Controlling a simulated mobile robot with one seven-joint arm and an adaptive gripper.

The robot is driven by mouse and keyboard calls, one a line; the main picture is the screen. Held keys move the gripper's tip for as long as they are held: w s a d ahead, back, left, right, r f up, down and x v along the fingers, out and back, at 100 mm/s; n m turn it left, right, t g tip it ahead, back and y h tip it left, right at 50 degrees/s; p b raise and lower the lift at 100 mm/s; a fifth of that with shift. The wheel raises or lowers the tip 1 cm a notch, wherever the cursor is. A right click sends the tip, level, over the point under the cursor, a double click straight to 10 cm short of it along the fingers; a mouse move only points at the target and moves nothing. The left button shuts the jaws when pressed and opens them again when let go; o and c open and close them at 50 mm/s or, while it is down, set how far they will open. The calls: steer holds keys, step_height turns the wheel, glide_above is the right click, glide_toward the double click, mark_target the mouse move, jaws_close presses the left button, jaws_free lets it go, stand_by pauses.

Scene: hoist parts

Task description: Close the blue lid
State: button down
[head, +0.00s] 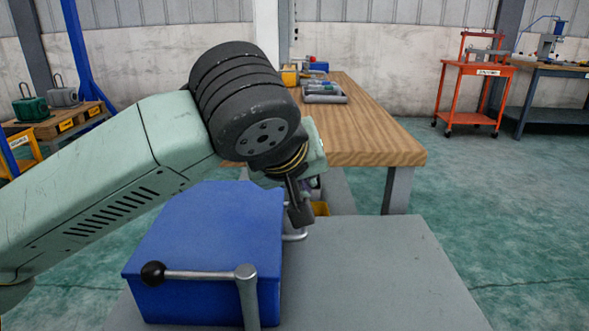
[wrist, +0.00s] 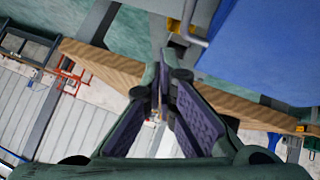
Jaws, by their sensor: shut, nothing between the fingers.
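The blue box (head: 195,303) stands on a grey bench. Its blue lid (head: 215,225) looks flat and level on top; I cannot make out a gap or seam. A metal handle (head: 296,236) shows at the right side of the box, partly hidden. My gripper (head: 300,217) is shut and empty, pointing down just beyond the box's right edge, by that handle; whether it touches is unclear. In the wrist view my gripper's fingers (wrist: 160,85) are together, with the blue surface (wrist: 265,50) and a metal handle (wrist: 193,25) near them.
A metal lever with a black ball knob (head: 153,274) stands before the box. The grey bench top (head: 380,275) is clear to the right. A wooden table (head: 370,130) with tools lies behind. An orange cart (head: 474,90) stands far right.

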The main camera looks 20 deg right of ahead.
steer(key=shift+s+d+f+b, duration=0.1)
steer(key=shift+d+f+b, duration=0.1)
steer(key=shift+f+b, duration=0.45)
steer(key=shift+s+d+f+b, duration=0.15)
steer(key=shift+f+b, duration=0.15)
steer(key=shift+f, duration=0.65)
steer(key=shift+w+d+f+b, duration=0.1)
steer(key=shift+d+f+b, duration=0.1)
steer(key=shift+f+b, duration=0.45)
